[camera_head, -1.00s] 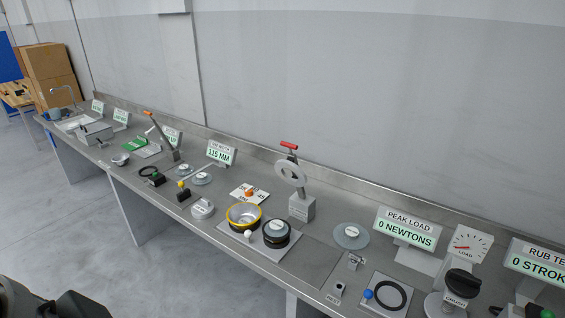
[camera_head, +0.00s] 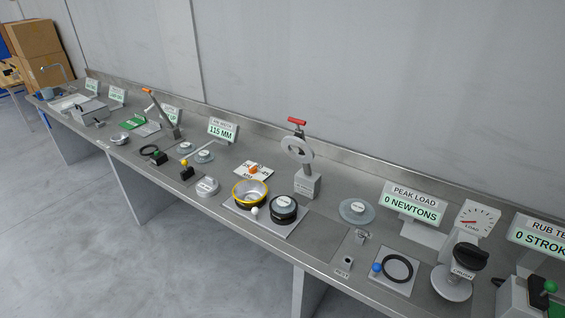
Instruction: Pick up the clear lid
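A flat, pale blue-grey disc (camera_head: 366,218) with a small labelled knob lies on the bench in front of the peak load display; it looks like it could be the clear lid, but I cannot read its label. Two smaller pale discs with knobs, one nearer (camera_head: 204,156) and one farther (camera_head: 185,147), lie farther left and look similar. A black-rimmed round piece with a labelled top (camera_head: 284,207) sits beside a yellow-rimmed metal bowl (camera_head: 250,192) on a grey plate. Neither of my grippers is in view.
The long metal bench (camera_head: 322,238) runs from back left to front right. A ring-shaped stand with a red handle (camera_head: 297,152) rises behind the bowl. The peak load display (camera_head: 413,203), load dial (camera_head: 474,220) and black crush knob (camera_head: 466,257) stand at right. Open floor lies in front.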

